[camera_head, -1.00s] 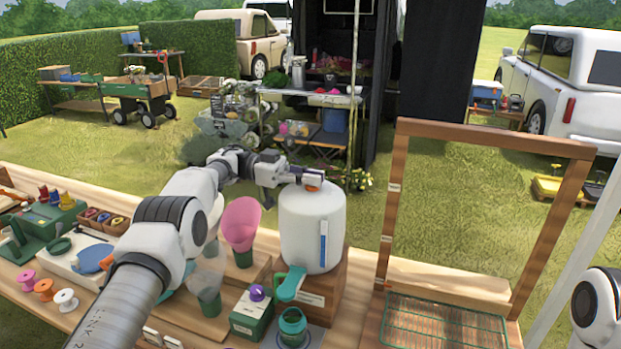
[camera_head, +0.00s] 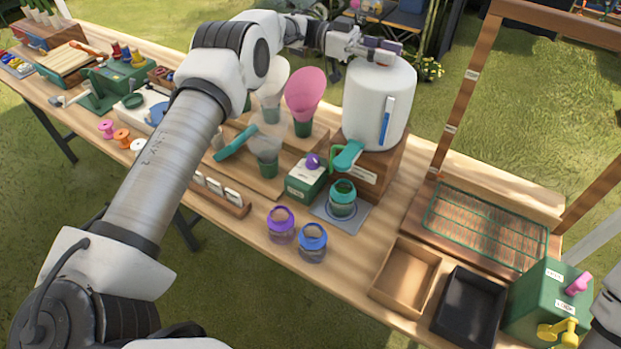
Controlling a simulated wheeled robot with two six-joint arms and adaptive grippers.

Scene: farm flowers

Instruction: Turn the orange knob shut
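A white tank (camera_head: 372,105) with a blue strip gauge and a teal tap (camera_head: 347,156) stands on a wooden block right of centre. My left gripper (camera_head: 384,50) is at the top of the tank, reaching in from the left. A small reddish-orange patch shows at its fingertips, where the orange knob seems to be; the knob is mostly hidden by the fingers. I cannot tell whether the fingers are closed on it. My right gripper is out of view; only a piece of my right arm shows at the lower right edge.
A teal-rimmed jar (camera_head: 342,198) stands below the tap, beside a green box (camera_head: 306,180) with a purple knob. Pink and pale funnels stand left of the tank. A wooden frame (camera_head: 455,110) rises to the right. Wooden and black trays (camera_head: 470,308) lie at the front right.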

